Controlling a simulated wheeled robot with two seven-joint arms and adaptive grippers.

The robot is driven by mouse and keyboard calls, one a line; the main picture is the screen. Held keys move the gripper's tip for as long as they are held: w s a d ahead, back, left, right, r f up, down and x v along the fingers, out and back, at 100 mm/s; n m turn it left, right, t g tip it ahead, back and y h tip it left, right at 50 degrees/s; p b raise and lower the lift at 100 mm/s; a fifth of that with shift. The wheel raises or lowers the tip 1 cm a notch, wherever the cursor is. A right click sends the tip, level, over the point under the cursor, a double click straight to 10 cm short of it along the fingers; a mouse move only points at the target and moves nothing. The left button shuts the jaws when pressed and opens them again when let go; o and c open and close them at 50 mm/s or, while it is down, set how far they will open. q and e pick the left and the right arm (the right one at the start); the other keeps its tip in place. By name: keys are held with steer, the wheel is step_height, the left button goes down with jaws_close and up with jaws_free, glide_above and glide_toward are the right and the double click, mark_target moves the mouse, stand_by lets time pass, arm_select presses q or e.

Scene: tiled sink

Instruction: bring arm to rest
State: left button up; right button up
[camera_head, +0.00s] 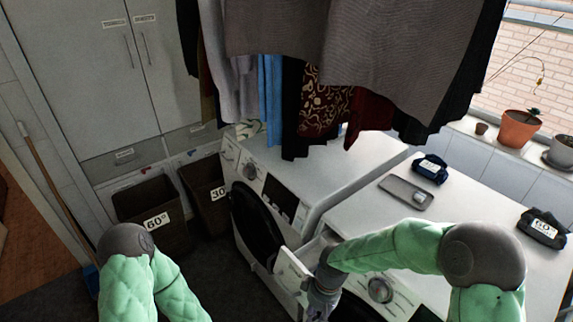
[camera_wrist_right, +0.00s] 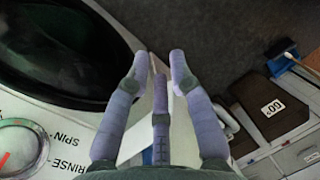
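My right arm reaches in from the right in the head view, over the front of the right-hand washing machine. Its gripper (camera_head: 320,298) points down beside a pulled-out white drawer (camera_head: 292,268). In the right wrist view the purple-grey fingers (camera_wrist_right: 158,65) are spread apart, with nothing seen held between them. A white panel shows behind the fingers; whether they touch it I cannot tell. My left arm shows at the lower left of the head view, bent downward, and its gripper is outside the picture.
The left washing machine (camera_head: 330,170) has its dark round door (camera_head: 257,228) open. Clothes (camera_head: 350,50) hang above. Labelled bins (camera_head: 150,205) stand left. A grey tray (camera_head: 405,192) and dark bundles (camera_head: 430,168) lie on the right machine's top. Floor between bins and machines is clear.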

steer(key=s+d+f+m+t+y, duration=0.1)
steer(key=s+f+m, duration=0.3)
steer(key=f, duration=0.5)
steer(key=s+f+m+t+y+b, duration=0.1)
steer(key=s+f+m, duration=0.2)
steer(key=s+f, duration=0.3)
step_height(320, 180, down, 4)
steer(key=shift+s+d+r+m, duration=0.15)
steer(key=shift+s+d+m, duration=0.1)
steer(key=shift+d+m, duration=0.15)
